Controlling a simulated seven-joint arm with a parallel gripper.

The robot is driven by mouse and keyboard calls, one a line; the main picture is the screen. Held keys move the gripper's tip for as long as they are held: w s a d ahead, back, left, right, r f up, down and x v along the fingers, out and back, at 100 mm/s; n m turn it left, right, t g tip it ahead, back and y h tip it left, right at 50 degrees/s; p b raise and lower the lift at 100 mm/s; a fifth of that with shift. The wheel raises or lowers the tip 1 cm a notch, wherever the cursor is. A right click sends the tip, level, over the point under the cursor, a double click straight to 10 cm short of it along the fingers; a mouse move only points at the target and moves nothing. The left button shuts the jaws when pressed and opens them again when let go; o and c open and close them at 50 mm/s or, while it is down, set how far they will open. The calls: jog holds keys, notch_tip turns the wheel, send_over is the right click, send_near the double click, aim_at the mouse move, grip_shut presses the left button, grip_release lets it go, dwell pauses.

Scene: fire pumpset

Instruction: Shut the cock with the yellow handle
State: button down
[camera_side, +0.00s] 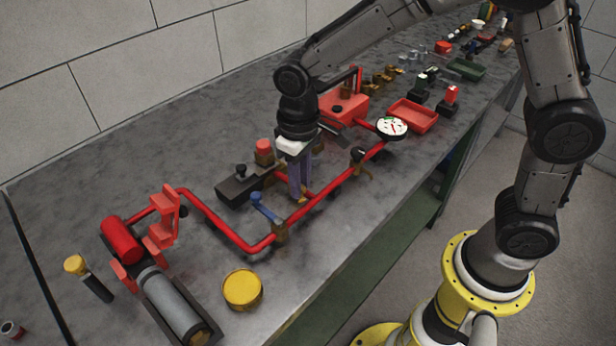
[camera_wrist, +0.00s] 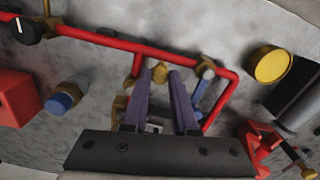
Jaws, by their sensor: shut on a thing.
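My gripper (camera_side: 300,192) points down over the branch of the red pipe (camera_side: 222,222), behind the blue-handled cock (camera_side: 265,208). In the wrist view, a small yellow piece (camera_wrist: 160,73) shows between the fingertips of my gripper (camera_wrist: 161,80), and I take it as the yellow handle. The fingers are shut on it. Most of the handle and its cock body are hidden by the fingers. In the side view, the fingers cover the handle. Its turning angle cannot be told. The blue handle (camera_wrist: 201,93) is just right of the fingers in the wrist view.
A black-knobbed valve (camera_side: 358,155) and a gauge (camera_side: 391,127) stand to the right on the pipework. A red-capped brass fitting (camera_side: 263,150) and a dark block (camera_side: 238,187) stand close left of my gripper. A yellow round tin (camera_side: 242,290) lies in front.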

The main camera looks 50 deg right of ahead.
jog(key=shift+w+a+r+m, duration=0.1)
jog(key=shift+w+a+m, duration=0.55)
jog(key=shift+m, duration=1.2)
jog(key=shift+w+a+f+m, duration=0.1)
jog(key=shift+w+a+m, duration=0.1)
jog(key=shift+w+m, duration=1.25)
jog(key=shift+w+a+r+m, duration=0.1)
jog(key=shift+w+a+m, duration=0.35)
jog(key=shift+m, duration=1.75)
jog(key=c, duration=0.7)
grip_release()
notch_tip(320, 180, up, 14)
jog(key=shift+d, duration=0.1)
